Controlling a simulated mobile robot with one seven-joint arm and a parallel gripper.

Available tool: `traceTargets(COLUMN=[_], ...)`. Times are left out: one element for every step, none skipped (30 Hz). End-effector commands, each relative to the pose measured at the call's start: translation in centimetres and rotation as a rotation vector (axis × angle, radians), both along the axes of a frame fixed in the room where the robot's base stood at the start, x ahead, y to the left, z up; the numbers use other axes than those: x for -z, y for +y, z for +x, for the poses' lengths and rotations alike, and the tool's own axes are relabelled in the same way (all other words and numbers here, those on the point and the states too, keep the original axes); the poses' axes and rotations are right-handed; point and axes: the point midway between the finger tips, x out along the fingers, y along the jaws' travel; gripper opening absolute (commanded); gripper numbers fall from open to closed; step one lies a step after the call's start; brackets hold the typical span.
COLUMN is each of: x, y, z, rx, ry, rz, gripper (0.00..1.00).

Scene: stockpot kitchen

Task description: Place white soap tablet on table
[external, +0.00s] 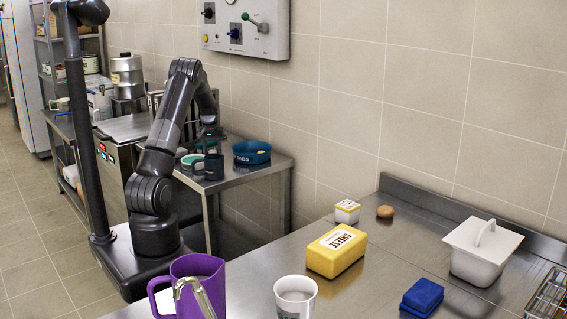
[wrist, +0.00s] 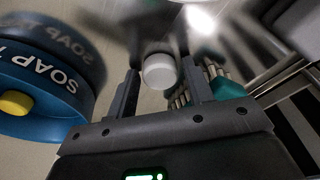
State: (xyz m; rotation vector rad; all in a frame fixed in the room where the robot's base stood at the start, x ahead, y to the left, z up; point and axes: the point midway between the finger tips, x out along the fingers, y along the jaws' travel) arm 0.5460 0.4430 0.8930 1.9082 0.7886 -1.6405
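A small white soap tablet (wrist: 160,72) shows in the wrist view between the two fingers of my gripper (wrist: 161,78). In the external view my gripper (external: 211,132) is low over the steel side table (external: 232,182), behind a dark mug and left of the blue bowl (external: 252,153). The white tablet cannot be made out there.
A wall panel (external: 246,28) hangs above. The front counter (external: 372,282) holds a cheese block (external: 336,252), a purple jug (external: 199,283), a white cup (external: 295,297) and a blue sponge (external: 422,297).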

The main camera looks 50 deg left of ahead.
Motion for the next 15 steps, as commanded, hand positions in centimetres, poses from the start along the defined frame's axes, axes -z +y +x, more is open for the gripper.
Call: traceTargets(x=[0.0,0.0,0.0,0.0,0.0,0.0,0.0,0.0,0.0,-0.1,-0.2,-0.4,-0.7,-1.0,-1.5], y=[0.0,0.0,0.0,0.0,0.0,0.0,0.0,0.0,0.0,0.0,0.0,0.0,0.0,-0.1,-0.1], z=[0.0,0.0,0.0,0.0,0.0,0.0,0.0,0.0,0.0,0.0,0.0,0.0,0.0,0.0,-0.1], rx=[0.0,0.0,0.0,0.0,0.0,0.0,0.0,0.0,0.0,0.0,0.0,0.0,0.0,0.0,0.0], ry=[0.0,0.0,0.0,0.0,0.0,0.0,0.0,0.0,0.0,0.0,0.0,-0.001,-0.001,-0.001,-0.001], rz=[0.0,0.0,0.0,0.0,0.0,0.0,0.0,0.0,0.0,0.0,0.0,0.001,0.001,0.001,0.001], gripper=[0.51,0.54,0.57,0.57,0.57,0.57,0.57,0.57,0.57,0.57,0.57,0.57,0.57,0.57,0.57])
